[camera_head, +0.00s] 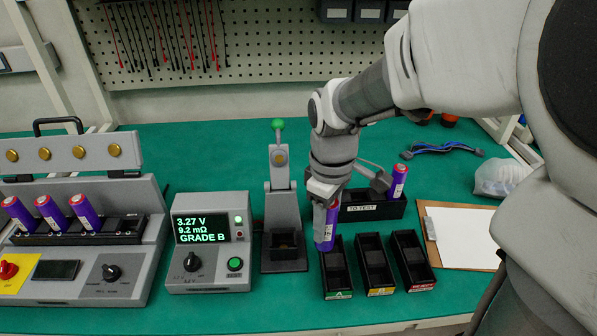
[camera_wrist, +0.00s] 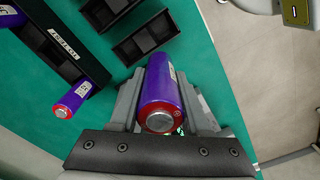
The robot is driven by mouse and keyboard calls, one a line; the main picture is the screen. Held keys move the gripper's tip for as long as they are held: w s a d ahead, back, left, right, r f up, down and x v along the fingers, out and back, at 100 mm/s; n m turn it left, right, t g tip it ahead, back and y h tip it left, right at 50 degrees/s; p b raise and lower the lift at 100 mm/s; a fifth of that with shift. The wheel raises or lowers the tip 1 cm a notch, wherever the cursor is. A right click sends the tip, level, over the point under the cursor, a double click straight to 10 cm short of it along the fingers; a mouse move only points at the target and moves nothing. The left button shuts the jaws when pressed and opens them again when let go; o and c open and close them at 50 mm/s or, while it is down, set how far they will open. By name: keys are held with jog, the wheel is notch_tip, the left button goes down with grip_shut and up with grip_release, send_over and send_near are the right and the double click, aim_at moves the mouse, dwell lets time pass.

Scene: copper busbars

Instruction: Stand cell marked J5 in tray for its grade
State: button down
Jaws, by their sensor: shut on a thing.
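My gripper (camera_head: 323,208) is shut on a purple cell (camera_head: 331,232) with a red end. The held cell also shows between the jaws in the wrist view (camera_wrist: 162,88); its mark is not readable. In the head view it appears over the back end of the green-labelled tray (camera_head: 339,295). The yellow-labelled tray (camera_head: 380,291) and red-labelled tray (camera_head: 421,286) stand to its right. All three trays look empty, though the green one is partly covered. The tester (camera_head: 209,244) reads 3.27 V, 9.2 mΩ, GRADE B.
A black TO TEST rack (camera_head: 375,210) behind the trays holds another purple cell (camera_head: 398,182). A grey lever press (camera_head: 283,215) stands left of my gripper. Three cells (camera_head: 50,213) stand in a grey machine at far left. A clipboard (camera_head: 462,238) lies right.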

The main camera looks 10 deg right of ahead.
jog(key=s+d+f, duration=0.1)
jog(key=d+f, duration=0.2)
jog(key=d, duration=0.3)
jog(key=s+d+f+b, duration=0.1)
jog(key=d+f, duration=0.3)
jog(key=d, duration=0.2)
jog(key=shift+s, duration=0.4)
jog(key=shift+d+f, duration=0.1)
jog(key=shift+f, duration=0.05)
jog(key=shift+f+b, duration=1.25)
jog(key=shift+f, duration=0.15)
jog(key=shift+f, duration=0.35)
jog(key=shift+f, duration=0.2)
jog(key=shift+f+b, duration=0.25)
jog(key=shift+b, duration=0.15)
